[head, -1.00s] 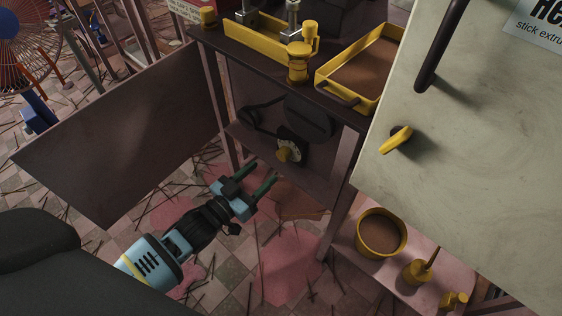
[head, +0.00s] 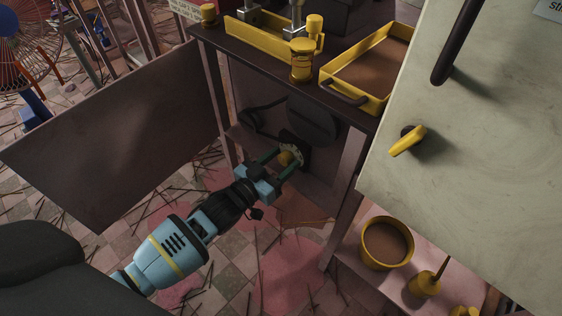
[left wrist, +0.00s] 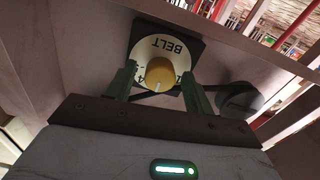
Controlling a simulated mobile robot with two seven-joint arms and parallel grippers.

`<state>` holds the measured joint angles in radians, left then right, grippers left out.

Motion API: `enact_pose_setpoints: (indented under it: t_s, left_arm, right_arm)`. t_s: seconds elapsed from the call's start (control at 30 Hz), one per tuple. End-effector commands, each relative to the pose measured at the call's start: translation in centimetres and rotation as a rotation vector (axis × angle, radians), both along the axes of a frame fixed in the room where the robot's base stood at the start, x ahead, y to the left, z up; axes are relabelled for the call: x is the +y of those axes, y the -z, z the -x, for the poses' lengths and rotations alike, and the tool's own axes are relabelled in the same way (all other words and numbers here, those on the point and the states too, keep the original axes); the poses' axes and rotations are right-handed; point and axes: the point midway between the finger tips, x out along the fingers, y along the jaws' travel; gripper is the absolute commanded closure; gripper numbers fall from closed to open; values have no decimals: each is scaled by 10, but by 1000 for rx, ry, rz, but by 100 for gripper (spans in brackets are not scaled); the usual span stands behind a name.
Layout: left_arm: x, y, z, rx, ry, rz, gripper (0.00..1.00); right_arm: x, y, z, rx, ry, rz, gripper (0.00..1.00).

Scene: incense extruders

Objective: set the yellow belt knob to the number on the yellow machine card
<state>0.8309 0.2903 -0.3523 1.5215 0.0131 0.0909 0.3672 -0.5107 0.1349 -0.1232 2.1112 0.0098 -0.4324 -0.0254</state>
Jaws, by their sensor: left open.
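The yellow belt knob (left wrist: 159,74) sits on a pale round dial (left wrist: 147,50) marked BELT on a dark square plate. In the left wrist view the dial appears upside down, with a light pointer line on the knob's lower edge. In the head view the knob (head: 286,158) is under the machine table, partly hidden by my left gripper (head: 285,157). The gripper is open, its two dark green fingers (left wrist: 160,84) on either side of the knob; I cannot tell whether they touch it. The number on the yellow machine card cannot be read. My right gripper is not in view.
An open panel (head: 115,150) stands left of the bay. Dark pulleys (head: 312,120) sit behind the knob. A yellow tray (head: 345,72) rests on the table above. A large pale panel with a yellow handle (head: 407,141) is at the right. A yellow pot (head: 386,243) stands on a low shelf.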

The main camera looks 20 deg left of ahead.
Motion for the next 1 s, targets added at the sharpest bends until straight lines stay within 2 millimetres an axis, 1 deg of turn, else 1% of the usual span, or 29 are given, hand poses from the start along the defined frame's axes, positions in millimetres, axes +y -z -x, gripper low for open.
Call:
enact_pose_setpoints:
  t_s: [0.13,0.4,0.47,0.5,0.77,1.0]
  left_arm:
    - [0,0,0,0,0,0,47]
    - [0,0,0,-1,0,1,83]
    - [0,0,0,-1,0,1,91]
    - [0,0,0,-1,0,1,92]
    - [0,-1,0,-14,0,-35,92]
    - [0,-2,0,-61,0,-164,92]
  right_arm:
    - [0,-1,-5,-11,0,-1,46]
    - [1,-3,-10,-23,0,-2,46]
    - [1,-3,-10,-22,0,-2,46]
    - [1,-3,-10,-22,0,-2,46]
    - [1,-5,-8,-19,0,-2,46]
    - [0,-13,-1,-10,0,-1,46]
